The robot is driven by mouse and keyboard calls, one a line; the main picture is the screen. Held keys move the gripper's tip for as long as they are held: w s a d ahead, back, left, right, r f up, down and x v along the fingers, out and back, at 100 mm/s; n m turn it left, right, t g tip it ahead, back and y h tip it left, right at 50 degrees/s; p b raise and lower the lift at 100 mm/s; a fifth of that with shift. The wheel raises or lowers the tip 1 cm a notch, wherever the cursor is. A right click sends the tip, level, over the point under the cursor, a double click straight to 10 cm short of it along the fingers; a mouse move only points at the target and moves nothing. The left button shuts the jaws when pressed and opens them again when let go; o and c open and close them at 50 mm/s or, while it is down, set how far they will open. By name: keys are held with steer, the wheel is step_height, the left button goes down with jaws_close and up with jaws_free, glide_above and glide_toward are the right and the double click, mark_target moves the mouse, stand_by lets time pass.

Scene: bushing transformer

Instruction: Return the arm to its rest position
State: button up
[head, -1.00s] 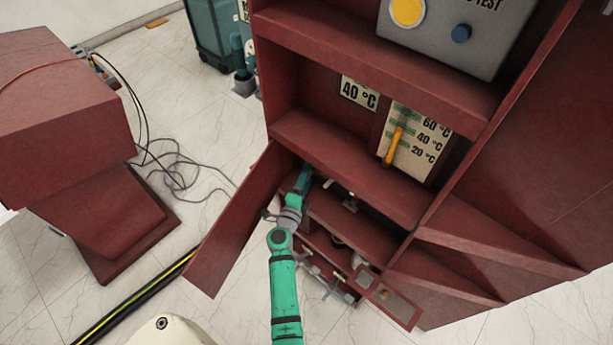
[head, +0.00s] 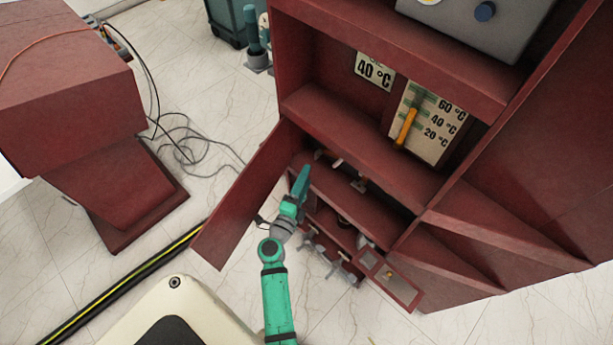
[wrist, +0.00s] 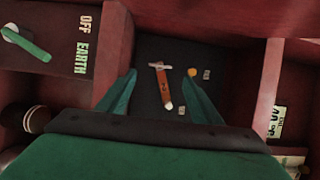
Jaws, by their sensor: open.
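My green arm reaches up from the bottom of the head view to the open lower part of the red cabinet (head: 440,190). My gripper (head: 303,172) is at the mouth of the compartment beside the open cabinet door (head: 245,205). In the wrist view my gripper (wrist: 158,95) shows two green fingers spread apart with nothing between them. Beyond the fingers, an orange-brown handle (wrist: 163,88) with a pale crosspiece sits on a dark panel (wrist: 150,60). The fingers look apart from it, though the exact distance cannot be told.
A panel marked OFF and EARTH (wrist: 60,45) is at left in the wrist view. Red cabinet walls flank the gripper. A small hinged frame (head: 390,285) juts out below. A red console (head: 80,110), loose cables (head: 175,140) and a black-yellow floor strip (head: 110,295) lie left.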

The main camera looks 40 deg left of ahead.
stand_by(0.4)
steer(key=s+d+r+n+h, duration=0.1)
steer(key=s+d+n, duration=0.15)
steer(key=d, duration=0.45)
steer(key=s+d+r+n+t+h, duration=0.1)
steer(key=s+d, duration=0.3)
steer(key=d, duration=0.3)
steer(key=s+d+r+n, duration=0.1)
steer(key=s+d+n, duration=0.15)
steer(key=d, duration=0.45)
steer(key=s+d+r+n+g+h, duration=0.1)
steer(key=s+d+r+n, duration=0.3)
steer(key=s, duration=0.5)
steer(key=s+d+r+n+g+h, duration=0.1)
steer(key=s+d+r+n, duration=0.3)
steer(key=s+d, duration=0.5)
steer(key=shift+s+g+h, duration=0.3)
steer(key=shift+g+h, duration=0.1)
steer(key=shift+h, duration=0.4)
